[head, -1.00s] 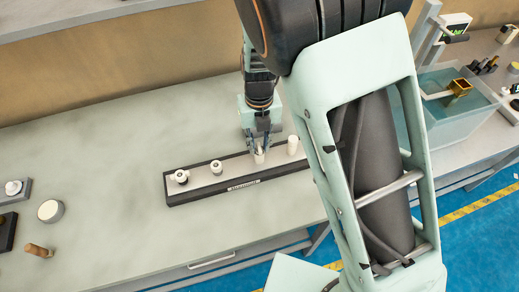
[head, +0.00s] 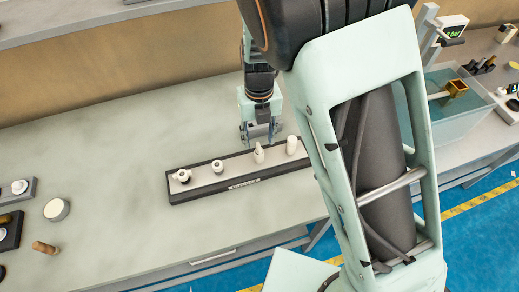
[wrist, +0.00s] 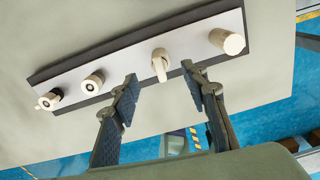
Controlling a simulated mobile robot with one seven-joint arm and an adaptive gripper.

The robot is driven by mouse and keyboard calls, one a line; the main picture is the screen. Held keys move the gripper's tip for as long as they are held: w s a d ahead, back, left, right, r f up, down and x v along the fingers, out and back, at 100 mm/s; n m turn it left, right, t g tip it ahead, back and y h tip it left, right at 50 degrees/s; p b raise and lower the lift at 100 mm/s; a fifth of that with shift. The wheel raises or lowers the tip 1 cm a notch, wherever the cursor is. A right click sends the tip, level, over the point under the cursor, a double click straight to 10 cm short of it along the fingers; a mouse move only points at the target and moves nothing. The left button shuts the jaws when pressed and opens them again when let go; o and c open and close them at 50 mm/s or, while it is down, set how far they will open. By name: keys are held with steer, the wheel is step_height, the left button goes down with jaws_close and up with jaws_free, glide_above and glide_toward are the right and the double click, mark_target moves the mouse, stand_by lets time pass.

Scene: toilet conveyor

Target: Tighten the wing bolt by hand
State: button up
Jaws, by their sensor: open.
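The wing bolt (head: 258,153) is a cream fitting on the long strip fixture (head: 222,183), which has a light plate on a dark base. In the wrist view, the bolt (wrist: 160,64) has a round base and a flat upright tab. My gripper (head: 260,133) is open and empty, just behind and above the bolt in the head view. In the wrist view, its two dark fingers (wrist: 159,80) stand apart, one on each side of the bolt's tab in the picture. I see a gap between each finger and the tab.
A plain cream cylinder (head: 292,145) stands to the right of the bolt. Two round fittings (head: 217,166) (head: 183,175) stand to its left. A round white-topped piece (head: 56,210) and a wooden-handled item (head: 45,247) lie at left. A water tank (head: 455,115) stands at right.

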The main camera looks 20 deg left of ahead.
mark_target(259, 147)
steer(key=shift+c, duration=0.5)
steer(key=n, duration=0.8)
steer(key=shift+n, duration=0.4)
steer(key=n, duration=0.4)
steer(key=shift+b, duration=0.4)
steer(key=n, duration=0.5)
steer(key=shift+b, duration=0.4)
steer(key=shift+f, duration=0.1)
steer(key=shift+f+b, duration=1.25)
steer(key=shift+f, duration=0.45)
